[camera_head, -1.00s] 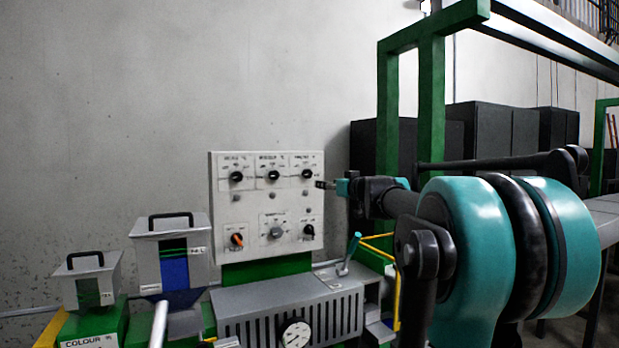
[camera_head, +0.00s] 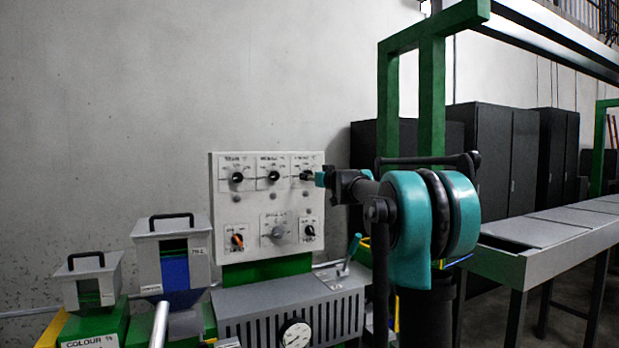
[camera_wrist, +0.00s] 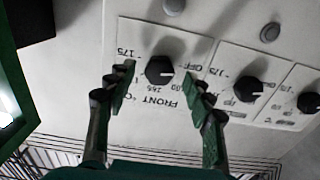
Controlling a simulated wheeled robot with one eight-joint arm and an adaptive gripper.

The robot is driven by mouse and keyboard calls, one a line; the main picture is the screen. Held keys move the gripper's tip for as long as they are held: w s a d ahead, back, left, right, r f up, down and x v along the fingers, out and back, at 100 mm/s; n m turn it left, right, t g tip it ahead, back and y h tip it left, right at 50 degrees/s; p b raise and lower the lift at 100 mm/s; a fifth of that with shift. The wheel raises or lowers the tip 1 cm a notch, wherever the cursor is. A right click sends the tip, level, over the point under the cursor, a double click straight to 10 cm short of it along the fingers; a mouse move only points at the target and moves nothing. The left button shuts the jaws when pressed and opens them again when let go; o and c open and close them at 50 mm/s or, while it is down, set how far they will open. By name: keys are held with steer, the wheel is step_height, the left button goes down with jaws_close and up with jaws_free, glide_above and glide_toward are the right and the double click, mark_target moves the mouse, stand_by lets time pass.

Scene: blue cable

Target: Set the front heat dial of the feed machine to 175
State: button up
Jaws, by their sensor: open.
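The feed machine's white control panel (camera_head: 222,207) has a top row of three black heat dials. The front heat dial (camera_head: 307,175) is the rightmost of these in the head view, partly covered by my gripper (camera_head: 318,178). In the wrist view, which is upside down, the front heat dial (camera_wrist: 160,70) sits between the fingers of my gripper (camera_wrist: 158,75). The fingers are open, one on each side; I cannot tell whether they touch it. Its white pointer mark faces right in this view, away from the 175 mark (camera_wrist: 128,53) at left.
Two neighbouring dials (camera_wrist: 246,87) lie to the right in the wrist view. Below the top row are an orange-marked knob (camera_head: 237,241), a grey knob (camera_head: 278,232) and a black knob (camera_head: 310,231). A teal-handled lever (camera_head: 352,248) stands below right of the panel.

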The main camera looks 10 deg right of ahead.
steer(key=shift+x, duration=1.3)
steer(key=c, duration=1.1)
steer(key=shift+c, duration=0.2)
